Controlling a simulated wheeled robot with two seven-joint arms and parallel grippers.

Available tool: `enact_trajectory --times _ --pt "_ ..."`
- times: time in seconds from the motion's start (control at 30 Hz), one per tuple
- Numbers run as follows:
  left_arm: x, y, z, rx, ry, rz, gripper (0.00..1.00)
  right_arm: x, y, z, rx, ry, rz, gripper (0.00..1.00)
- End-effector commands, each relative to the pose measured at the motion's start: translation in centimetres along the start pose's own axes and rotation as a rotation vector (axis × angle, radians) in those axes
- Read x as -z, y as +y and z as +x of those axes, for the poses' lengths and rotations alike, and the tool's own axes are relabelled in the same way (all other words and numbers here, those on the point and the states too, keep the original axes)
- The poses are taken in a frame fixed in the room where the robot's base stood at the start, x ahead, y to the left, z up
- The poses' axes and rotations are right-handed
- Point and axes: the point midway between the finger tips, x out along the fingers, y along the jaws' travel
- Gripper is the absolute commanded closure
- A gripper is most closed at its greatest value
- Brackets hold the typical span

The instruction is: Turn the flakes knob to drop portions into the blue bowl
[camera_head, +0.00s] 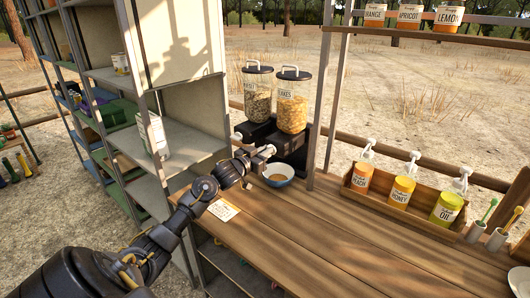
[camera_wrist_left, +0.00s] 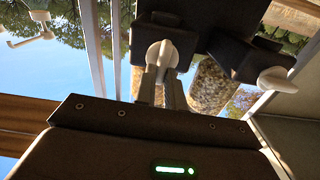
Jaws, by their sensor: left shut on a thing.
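The flakes dispenser (camera_head: 293,103) is a clear canister of orange-yellow flakes with a black lid, at the back of the wooden counter. My left gripper (camera_head: 264,152) is at its base, shut on the white flakes knob. In the left wrist view the fingers (camera_wrist_left: 159,80) close on that knob (camera_wrist_left: 162,52). The blue bowl (camera_head: 288,178) sits on the counter below and just right of the gripper. Something tan shows inside it, partly hidden by the rim. My right gripper is not in view.
A second dispenser (camera_head: 257,98) stands close at left; its white knob shows in the left wrist view (camera_wrist_left: 277,81). A wooden crate (camera_head: 402,207) of pump bottles stands at right. A paper card (camera_head: 223,210) lies in front. The counter's middle is clear.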

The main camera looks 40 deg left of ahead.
Motion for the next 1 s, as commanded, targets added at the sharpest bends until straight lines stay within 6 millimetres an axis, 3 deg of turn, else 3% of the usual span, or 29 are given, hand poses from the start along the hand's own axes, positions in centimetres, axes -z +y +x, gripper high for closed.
enact_trajectory --times 0.47,1.0 --pt "-0.1 0.5 0.0 -0.001 0.001 0.377 1.00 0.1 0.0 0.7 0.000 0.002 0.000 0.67" --pt "-0.6 1.0 0.0 0.000 0.002 0.891 1.00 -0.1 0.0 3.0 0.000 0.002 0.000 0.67"
